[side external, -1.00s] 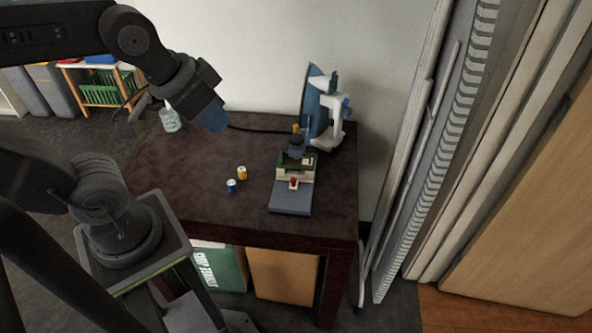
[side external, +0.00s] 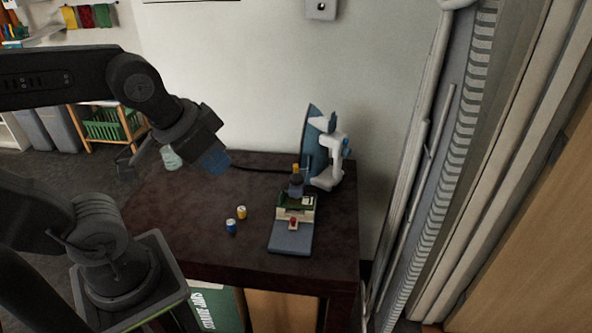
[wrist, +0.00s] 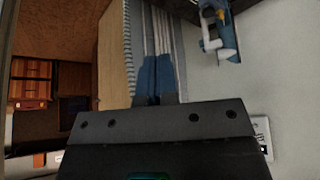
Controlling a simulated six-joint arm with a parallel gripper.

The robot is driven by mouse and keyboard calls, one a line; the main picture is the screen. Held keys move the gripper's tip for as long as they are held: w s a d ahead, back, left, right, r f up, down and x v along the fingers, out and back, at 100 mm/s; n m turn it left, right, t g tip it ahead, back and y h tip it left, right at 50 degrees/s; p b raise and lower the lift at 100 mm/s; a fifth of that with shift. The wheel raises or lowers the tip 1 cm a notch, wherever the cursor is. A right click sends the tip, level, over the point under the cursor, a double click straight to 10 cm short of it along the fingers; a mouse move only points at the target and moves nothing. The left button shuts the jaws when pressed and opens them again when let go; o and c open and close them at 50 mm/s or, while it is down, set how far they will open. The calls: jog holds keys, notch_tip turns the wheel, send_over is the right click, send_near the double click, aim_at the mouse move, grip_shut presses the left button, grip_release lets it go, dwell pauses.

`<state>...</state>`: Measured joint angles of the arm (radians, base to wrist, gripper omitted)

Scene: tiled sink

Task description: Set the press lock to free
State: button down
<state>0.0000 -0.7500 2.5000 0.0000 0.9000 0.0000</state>
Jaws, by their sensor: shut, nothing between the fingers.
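A small press-like device stands on the dark table. It has a grey-blue base plate (side external: 291,238), a small red part (side external: 293,223) at its front, a green middle section (side external: 297,202) and a dark knob (side external: 296,183) with a yellow top. I cannot tell which part is the lock or how it is set. My gripper (side external: 216,162) is in the air above the table, left of the device and well apart from it. Its blue fingers (wrist: 156,80) are together and empty in the wrist view. The small device is not clearly visible there.
A blue and white machine (side external: 328,155) stands behind the device; it also shows in the wrist view (wrist: 220,32). A blue spool (side external: 231,226) and a yellow spool (side external: 241,212) stand left of the device. A glass jar (side external: 171,158) is at the back left. The table (side external: 190,215) is otherwise largely clear.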

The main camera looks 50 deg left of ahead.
jog(key=c, duration=1.8)
grip_release()
jog(key=shift+o, duration=0.7)
jog(key=shift+w+a+r, duration=0.1)
jog(key=shift+w+r, duration=0.05)
jog(key=shift+w, duration=0.05)
jog(key=o, duration=0.6)
jog(key=w+a+r+n+g, duration=0.1)
jog(key=w+a+r, duration=0.1)
jog(key=w, duration=0.7)
jog(key=shift+a+n+g, duration=0.3)
jog(key=shift+a, duration=0.2)
jog(key=n+g, duration=0.4)
send_over(296, 165)
notch_tip(296, 165, down, 14)
notch_tip(296, 165, down, 14)
jog(key=shift+a+r, duration=0.1)
jog(key=shift+c, duration=0.4)
grip_shut()
